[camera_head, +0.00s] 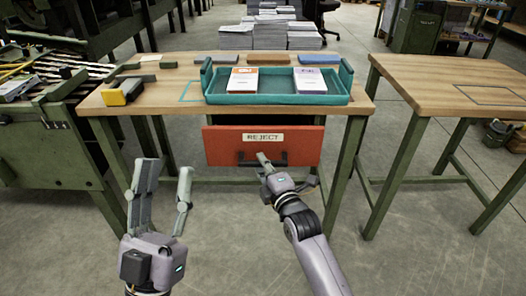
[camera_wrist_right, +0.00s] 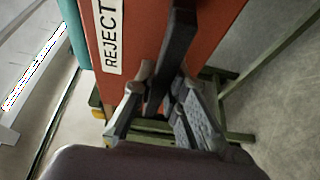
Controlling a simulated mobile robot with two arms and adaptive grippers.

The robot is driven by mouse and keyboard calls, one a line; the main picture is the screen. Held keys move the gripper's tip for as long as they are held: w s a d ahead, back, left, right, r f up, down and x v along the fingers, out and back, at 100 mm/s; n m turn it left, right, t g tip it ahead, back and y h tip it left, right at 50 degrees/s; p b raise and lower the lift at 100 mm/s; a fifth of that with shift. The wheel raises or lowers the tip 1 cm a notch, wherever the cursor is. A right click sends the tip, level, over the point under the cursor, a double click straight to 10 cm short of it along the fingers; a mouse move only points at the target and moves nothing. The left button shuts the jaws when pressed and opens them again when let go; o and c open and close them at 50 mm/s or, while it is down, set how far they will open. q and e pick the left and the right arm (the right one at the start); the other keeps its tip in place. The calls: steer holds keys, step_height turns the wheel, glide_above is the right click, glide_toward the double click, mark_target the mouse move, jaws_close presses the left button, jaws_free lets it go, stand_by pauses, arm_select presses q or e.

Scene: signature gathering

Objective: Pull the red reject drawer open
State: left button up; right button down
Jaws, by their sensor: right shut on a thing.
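The red drawer (camera_head: 220,142) hangs under the wooden table's front edge and bears a white REJECT label (camera_head: 263,138). Whether it stands out from the table cannot be told for sure. Its dark handle (camera_head: 248,161) runs across the front below the label. My right gripper (camera_head: 265,165) is at the handle and shut on it; the right wrist view shows the dark handle (camera_wrist_right: 172,50) between the fingers (camera_wrist_right: 157,95), beside the red front (camera_wrist_right: 145,30). My left gripper (camera_head: 165,185) is open and empty, left of the drawer and in front of the table.
A teal tray (camera_head: 280,99) with two booklet stacks (camera_head: 243,80) sits on the table (camera_head: 150,97) above the drawer. A yellow and black tool (camera_head: 122,92) lies at the left. A green rack (camera_head: 55,150) stands left, another table (camera_head: 450,75) right.

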steer(key=s+p, duration=0.2)
steer(key=shift+s+r, duration=0.1)
steer(key=shift+s, duration=0.3)
steer(key=shift+s+p, duration=0.65)
steer(key=shift+s, duration=0.15)
arm_select(q)
steer(key=w+a+f+g+y+p, duration=0.1)
steer(key=w+f+g+y, duration=0.1)
steer(key=f+g, duration=0.55)
steer(key=w+f+g+y, duration=0.25)
steer(key=f+g, duration=0.25)
steer(key=f, duration=0.6)
arm_select(e)
steer(key=shift+s, duration=0.9)
arm_select(q)
steer(key=s+a+f+g+y+p, duration=0.1)
steer(key=s+a+f+g+p, duration=0.2)
steer(key=s+f+g, duration=0.2)
steer(key=s+a+f+n+g+y+p, duration=0.1)
steer(key=s+a+f+g+p, duration=0.2)
steer(key=s+f+g, duration=0.3)
steer(key=shift+s, duration=1.9)
arm_select(e)
steer(key=s, duration=1.1)
steer(key=shift+s, duration=0.2)
arm_select(q)
steer(key=shift+y, duration=0.25)
